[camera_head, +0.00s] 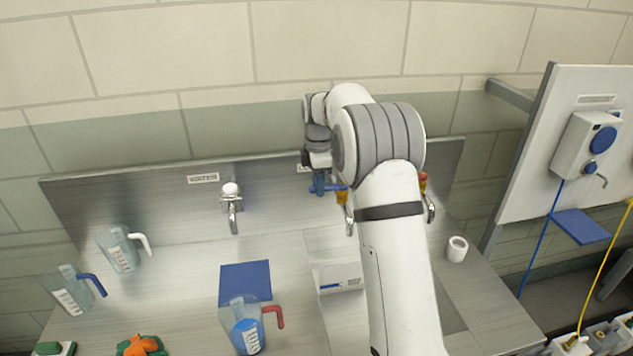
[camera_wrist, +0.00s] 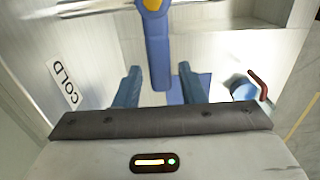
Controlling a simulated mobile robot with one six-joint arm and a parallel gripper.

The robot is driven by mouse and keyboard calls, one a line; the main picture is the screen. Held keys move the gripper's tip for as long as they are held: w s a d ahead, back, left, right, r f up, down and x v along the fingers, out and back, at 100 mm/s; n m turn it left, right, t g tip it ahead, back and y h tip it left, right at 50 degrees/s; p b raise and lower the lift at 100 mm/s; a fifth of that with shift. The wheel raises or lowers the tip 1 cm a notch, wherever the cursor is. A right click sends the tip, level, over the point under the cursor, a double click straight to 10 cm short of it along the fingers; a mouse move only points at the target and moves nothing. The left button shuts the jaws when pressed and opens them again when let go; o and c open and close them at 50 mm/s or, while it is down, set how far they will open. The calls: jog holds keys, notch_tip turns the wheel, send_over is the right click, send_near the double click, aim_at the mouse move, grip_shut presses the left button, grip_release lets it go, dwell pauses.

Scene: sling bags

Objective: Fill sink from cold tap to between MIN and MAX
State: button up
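The cold tap's blue lever (camera_wrist: 158,50) has a yellow part at its top in the wrist view. My gripper (camera_wrist: 160,76) is open, with one blue finger on each side of the lever and visible gaps between. A COLD label (camera_wrist: 64,84) is on the back panel. In the head view my gripper (camera_head: 319,184) is at the cold tap (camera_head: 343,197), by the steel back panel.
A WATER-labelled spout (camera_head: 232,205) stands to the left. Jugs stand on the steel counter, one red-handled (camera_head: 246,325) by a blue mat (camera_head: 245,282). A white box (camera_head: 338,274) and white cup (camera_head: 457,249) flank my arm. A dispenser panel (camera_head: 560,135) is at right.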

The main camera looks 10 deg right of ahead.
grip_shut()
dwell(0.3)
